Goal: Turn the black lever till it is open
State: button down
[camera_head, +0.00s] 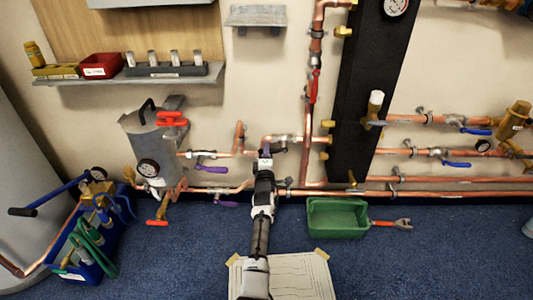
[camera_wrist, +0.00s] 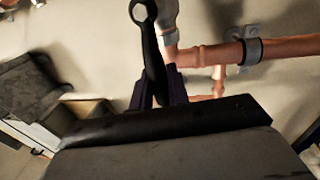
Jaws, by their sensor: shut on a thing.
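The black lever (camera_wrist: 151,48) shows in the wrist view as a slim dark handle with a ring at its upper end. It runs down between the two dark fingers of my gripper (camera_wrist: 158,90), which are shut on it. The lever stands nearly upright in that picture, beside a copper pipe joint (camera_wrist: 168,22). In the head view my gripper (camera_head: 265,156) is at the copper pipework in the middle of the wall, and it hides the lever there. How far the lever is turned cannot be told.
Purple-handled valves (camera_head: 208,168) sit left of my gripper, and a red-handled valve (camera_head: 313,88) is above right. A dark vertical panel (camera_head: 362,90) stands right of it. A green bin (camera_head: 337,218), a blue crate (camera_head: 88,250) and a paper sheet (camera_head: 300,275) are on the blue floor.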

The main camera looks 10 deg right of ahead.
jog(key=shift+f, duration=0.1)
dwell(0.3)
jog(key=c, duration=1.4)
grip_release()
jog(key=shift+r+p, duration=3.25)
jog(key=shift+r, duration=6.8)
jog(key=shift+c, duration=0.4)
